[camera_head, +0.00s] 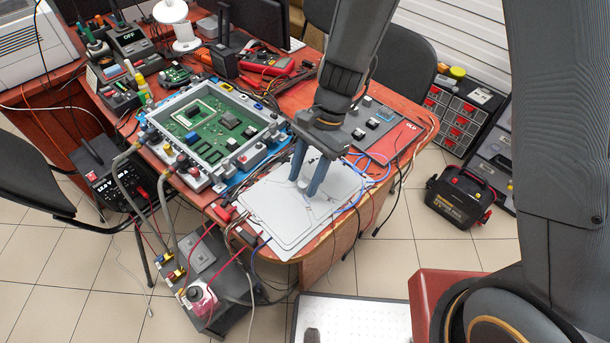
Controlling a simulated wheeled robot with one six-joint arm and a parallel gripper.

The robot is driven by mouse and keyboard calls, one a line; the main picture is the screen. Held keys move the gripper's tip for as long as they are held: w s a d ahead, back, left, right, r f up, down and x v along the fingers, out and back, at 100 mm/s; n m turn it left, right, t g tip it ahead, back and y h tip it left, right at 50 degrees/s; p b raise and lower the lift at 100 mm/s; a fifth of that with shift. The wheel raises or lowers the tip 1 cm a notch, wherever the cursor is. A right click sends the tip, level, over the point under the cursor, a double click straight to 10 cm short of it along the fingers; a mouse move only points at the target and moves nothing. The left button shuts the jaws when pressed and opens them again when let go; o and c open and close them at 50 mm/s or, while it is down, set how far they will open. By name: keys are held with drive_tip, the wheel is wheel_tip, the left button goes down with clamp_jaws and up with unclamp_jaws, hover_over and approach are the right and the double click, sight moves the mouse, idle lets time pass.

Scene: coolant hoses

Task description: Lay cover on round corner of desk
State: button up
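The cover is a thin, pale grey flat panel (268,212) with rounded corners. It lies at the front corner of the red-topped desk (418,112), and its front edge reaches the desk's curved edge. My gripper (303,186) points down over the cover from above. Its two blue-grey fingers are apart, with their tips at the cover's upper middle around a small grey raised part. I cannot tell whether the fingers press on that part or only stand beside it. The desk corner under the cover is hidden.
A framed green circuit board (215,128) stands left of the cover. Blue cables (372,178) and a grey panel (372,128) lie to its right. Red and black cables hang off the desk's front edge. A black battery box (460,197) stands on the tiled floor.

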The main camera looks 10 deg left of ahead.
drive_tip(key=b+v, duration=0.1)
drive_tip(key=v, duration=1.1)
drive_tip(key=s+d+n+t+h, duration=0.1)
drive_tip(key=s+d+n+t, duration=0.1)
drive_tip(key=d, duration=0.8)
drive_tip(key=s+d+n+t+h, duration=0.1)
drive_tip(key=s+d+n, duration=0.3)
drive_tip(key=d, duration=0.7)
drive_tip(key=shift+r+n+t+h, duration=0.3)
drive_tip(key=shift+n+t+h, duration=0.15)
drive_tip(key=shift+n, duration=0.65)
